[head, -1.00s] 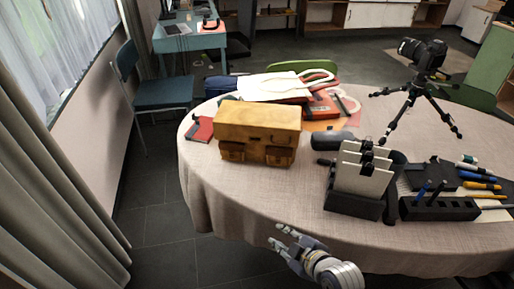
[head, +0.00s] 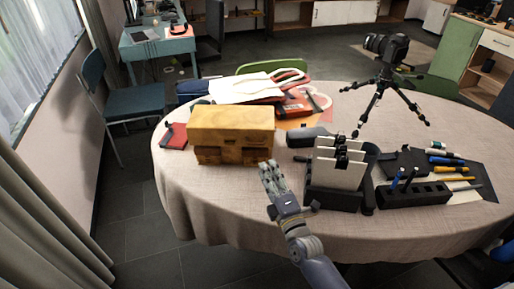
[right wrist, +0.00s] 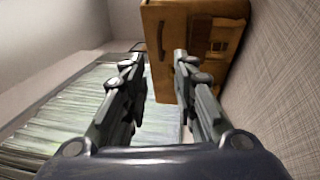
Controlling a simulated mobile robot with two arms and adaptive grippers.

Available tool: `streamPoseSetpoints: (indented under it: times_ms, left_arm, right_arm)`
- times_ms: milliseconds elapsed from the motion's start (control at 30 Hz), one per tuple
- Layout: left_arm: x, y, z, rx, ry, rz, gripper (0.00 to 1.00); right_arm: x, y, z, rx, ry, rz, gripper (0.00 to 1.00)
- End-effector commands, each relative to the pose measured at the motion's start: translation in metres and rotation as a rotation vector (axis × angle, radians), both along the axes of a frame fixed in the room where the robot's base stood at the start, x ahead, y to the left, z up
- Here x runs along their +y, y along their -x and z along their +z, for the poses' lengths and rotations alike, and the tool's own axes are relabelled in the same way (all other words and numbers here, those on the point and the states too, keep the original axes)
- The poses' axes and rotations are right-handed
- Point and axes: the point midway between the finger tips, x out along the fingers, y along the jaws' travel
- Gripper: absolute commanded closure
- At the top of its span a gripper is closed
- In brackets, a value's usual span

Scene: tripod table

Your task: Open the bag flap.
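The brown leather bag (head: 232,128) stands on the round table near its left front side, with its flap down over the front. In the right wrist view the bag (right wrist: 200,40) shows at the top, just beyond the fingers. My right gripper (head: 268,168) is at the bag's front right corner in the head view. In the right wrist view my right gripper (right wrist: 160,62) has its two fingers apart with nothing between them, and a gap shows between fingertips and bag. My left gripper is in neither view.
The round table (head: 225,205) has a black holder with white cards (head: 338,178) right of my gripper. A tripod with a camera (head: 378,85) stands behind it. A red notebook (head: 174,136) lies left of the bag, and white sheets (head: 240,86) lie behind it. The cloth before the bag is clear.

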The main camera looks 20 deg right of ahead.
Motion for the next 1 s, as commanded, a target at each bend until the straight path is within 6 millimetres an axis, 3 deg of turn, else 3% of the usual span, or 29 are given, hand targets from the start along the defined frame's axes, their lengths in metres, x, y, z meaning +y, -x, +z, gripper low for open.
streamPoseSetpoints:
  times_ms: [500, 700, 1000]
  left_arm:
    - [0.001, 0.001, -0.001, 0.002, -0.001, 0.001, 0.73]
    - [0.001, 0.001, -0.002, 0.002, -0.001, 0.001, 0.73]
    - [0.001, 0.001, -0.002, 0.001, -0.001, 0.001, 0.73]
  right_arm:
    - [0.004, -0.082, 0.013, 0.000, -0.002, 0.002, 0.74]
    - [0.005, -0.097, 0.016, 0.001, -0.002, 0.002, 0.74]
    - [0.005, -0.100, 0.016, 0.002, -0.002, 0.002, 0.74]
